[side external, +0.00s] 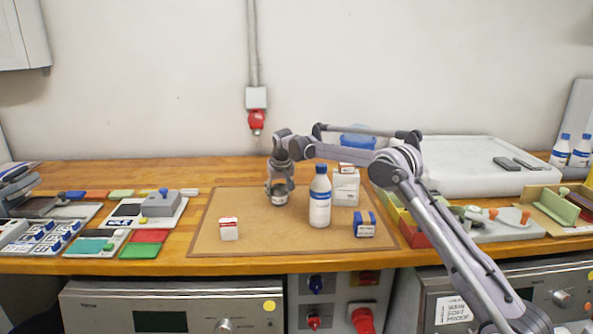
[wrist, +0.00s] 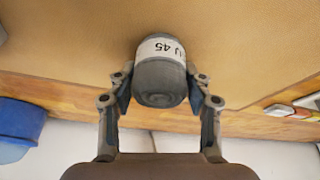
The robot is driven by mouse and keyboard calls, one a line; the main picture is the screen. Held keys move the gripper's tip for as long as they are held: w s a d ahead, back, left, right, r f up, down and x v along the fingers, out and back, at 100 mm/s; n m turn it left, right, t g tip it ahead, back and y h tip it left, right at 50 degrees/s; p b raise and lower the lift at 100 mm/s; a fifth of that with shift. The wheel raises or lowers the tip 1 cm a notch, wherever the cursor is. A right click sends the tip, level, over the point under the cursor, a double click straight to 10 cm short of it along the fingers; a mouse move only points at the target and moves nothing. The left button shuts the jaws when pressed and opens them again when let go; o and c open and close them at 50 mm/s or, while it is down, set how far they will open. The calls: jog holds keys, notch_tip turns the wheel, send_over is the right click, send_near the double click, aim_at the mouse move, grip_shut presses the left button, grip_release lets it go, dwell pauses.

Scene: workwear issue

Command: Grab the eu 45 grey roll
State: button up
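The grey roll (wrist: 160,78) has a white band marked 45, the letters before it partly cut off. It stands on the brown mat between the fingers of my gripper (wrist: 160,88). Narrow gaps seem to show beside the roll, so my gripper looks open around it; firm contact is not visible. In the side external view my gripper (side external: 279,187) points down over the roll (side external: 279,200), and its fingers partly hide the roll.
A blue-capped bottle (side external: 320,198) stands close to the right of my gripper, with a white box (side external: 346,187) behind it. A blue-and-white pack (side external: 364,225) and a small red-and-white box (side external: 229,229) are on the mat (side external: 270,247). The mat's front middle is clear.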

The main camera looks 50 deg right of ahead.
jog(key=c, duration=0.4)
jog(key=shift+r, duration=0.1)
